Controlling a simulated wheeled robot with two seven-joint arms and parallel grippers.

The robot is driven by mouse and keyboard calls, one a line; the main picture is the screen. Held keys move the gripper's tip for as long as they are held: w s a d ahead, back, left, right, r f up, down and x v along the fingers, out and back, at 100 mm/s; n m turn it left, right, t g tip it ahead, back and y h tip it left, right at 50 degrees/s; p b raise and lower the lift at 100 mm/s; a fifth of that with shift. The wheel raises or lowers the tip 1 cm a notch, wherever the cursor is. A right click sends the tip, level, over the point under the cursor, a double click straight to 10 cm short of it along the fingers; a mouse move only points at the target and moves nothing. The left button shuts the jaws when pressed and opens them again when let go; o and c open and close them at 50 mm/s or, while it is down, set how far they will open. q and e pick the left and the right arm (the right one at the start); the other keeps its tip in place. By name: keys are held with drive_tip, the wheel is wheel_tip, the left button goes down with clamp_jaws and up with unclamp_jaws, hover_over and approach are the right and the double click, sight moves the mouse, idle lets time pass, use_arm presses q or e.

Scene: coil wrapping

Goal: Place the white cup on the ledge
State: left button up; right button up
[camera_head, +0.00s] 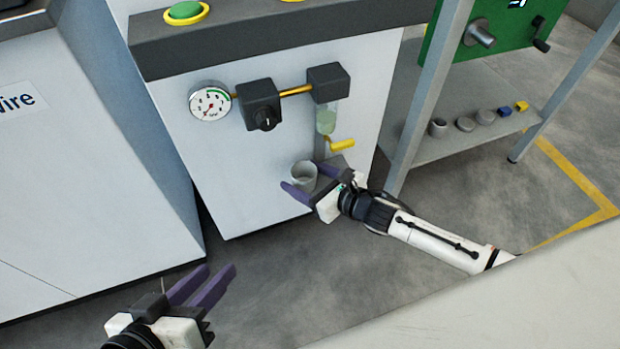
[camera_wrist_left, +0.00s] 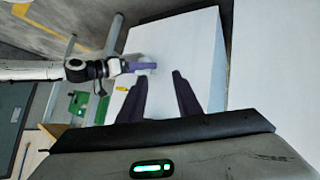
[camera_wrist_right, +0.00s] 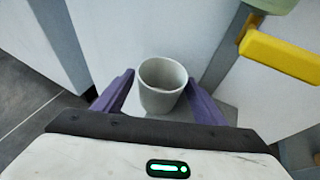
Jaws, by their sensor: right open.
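The white cup (camera_head: 304,173) stands upright at the front of the white machine, below the yellow-handled valve; it also shows in the right wrist view (camera_wrist_right: 162,86). A small grey ledge (camera_head: 338,161) juts from the machine there and is partly hidden by my right gripper. The cup appears to be at its left part, but whether it rests fully on it is unclear. My right gripper (camera_wrist_right: 160,78) is open, with its purple fingers either side of the cup. My left gripper (camera_head: 219,268) is open and empty, low in front of the machine.
A yellow valve handle (camera_wrist_right: 282,56) is close above and right of the cup. A gauge (camera_head: 210,103) and black regulator (camera_head: 260,104) are on the machine front. A shelf (camera_head: 470,140) with small parts stands at right. The floor in front is clear.

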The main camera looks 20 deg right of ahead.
drive_tip(key=shift+s+d+r, duration=0.1)
drive_tip(key=shift+s+r, duration=0.15)
drive_tip(key=shift+r, duration=0.05)
use_arm(q)
drive_tip(key=a+f+p, duration=0.1)
drive_tip(key=f+g+y+p, duration=0.1)
drive_tip(key=s+a+f+y+p, duration=0.1)
drive_tip(key=p, duration=0.1)
drive_tip(key=shift+a+f+g, duration=0.3)
use_arm(e)
drive_tip(key=v, duration=1.1)
drive_tip(key=shift+s, duration=0.15)
use_arm(q)
drive_tip(key=shift+w, duration=0.1)
use_arm(e)
drive_tip(key=shift+r, duration=0.15)
